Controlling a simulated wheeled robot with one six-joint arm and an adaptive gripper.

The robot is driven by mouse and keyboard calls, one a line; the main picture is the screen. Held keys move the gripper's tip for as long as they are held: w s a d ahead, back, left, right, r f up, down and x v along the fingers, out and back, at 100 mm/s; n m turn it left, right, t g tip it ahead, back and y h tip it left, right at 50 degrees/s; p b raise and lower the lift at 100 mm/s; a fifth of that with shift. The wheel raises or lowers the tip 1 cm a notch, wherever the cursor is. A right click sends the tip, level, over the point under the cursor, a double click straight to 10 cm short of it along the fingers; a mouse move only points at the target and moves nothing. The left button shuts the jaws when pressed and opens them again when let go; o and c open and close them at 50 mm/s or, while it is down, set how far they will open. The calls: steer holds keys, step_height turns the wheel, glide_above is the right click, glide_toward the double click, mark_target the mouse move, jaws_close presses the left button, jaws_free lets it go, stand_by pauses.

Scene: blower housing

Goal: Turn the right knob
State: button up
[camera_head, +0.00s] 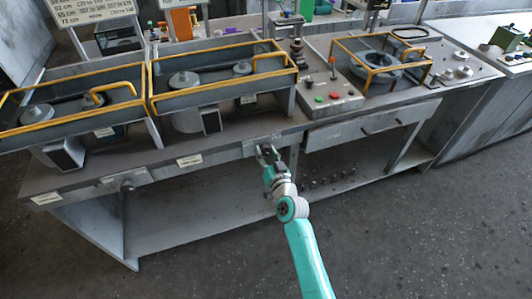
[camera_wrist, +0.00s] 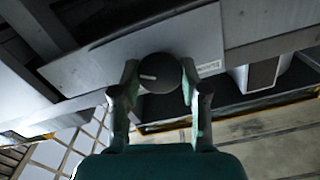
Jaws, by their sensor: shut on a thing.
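The right knob (camera_wrist: 160,68) is round and dark, with a short pale mark on its face, and sits on a grey panel (camera_wrist: 110,66) in the wrist view. My gripper (camera_wrist: 160,82) has one finger on each side of it and is shut on it. In the head view my gripper (camera_head: 267,153) reaches the front edge of the bench, and hides the right knob there. The left knob (camera_head: 127,186) is on the same front edge, well to the left and clear of my gripper.
The bench (camera_head: 222,150) carries yellow-railed housings (camera_head: 222,88) and a control box (camera_head: 330,97) with red and green buttons. A drawer (camera_head: 352,131) is right of my gripper. A lower shelf (camera_head: 190,225) lies below. The floor in front is clear.

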steer(key=m, duration=0.5)
steer(key=shift+m, duration=0.4)
stand_by(0.3)
steer(key=o, duration=1.1)
steer(key=shift+o, duration=0.2)
steer(key=v, duration=1.2)
